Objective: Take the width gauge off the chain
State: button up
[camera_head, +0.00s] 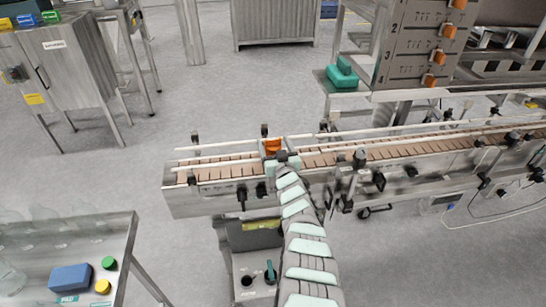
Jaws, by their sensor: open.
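An orange block (272,146), which looks like the width gauge, sits on the brown slatted chain (220,166) of the conveyor, between its guide rails. My arm reaches up from the bottom middle of the view. My gripper (281,157) is at the conveyor, just on the near side of the orange block. It is open, and its fingers are small and partly hidden by the wrist. I cannot tell whether they touch the block or stand around it. The block's lower part is hidden.
Guide rails (218,149) with upright posts run along the conveyor. A panel with orange knobs (410,45) stands behind it at the right. A steel table (35,244) at lower left holds a blue block (70,278) and green and yellow caps. The floor left of the conveyor is clear.

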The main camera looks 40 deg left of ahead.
jog(key=shift+w+a+r, duration=0.1)
jog(key=shift+w+a, duration=0.2)
jog(key=shift+a, duration=0.2)
jog(key=shift+c, duration=0.3)
jog(key=c, duration=1.5)
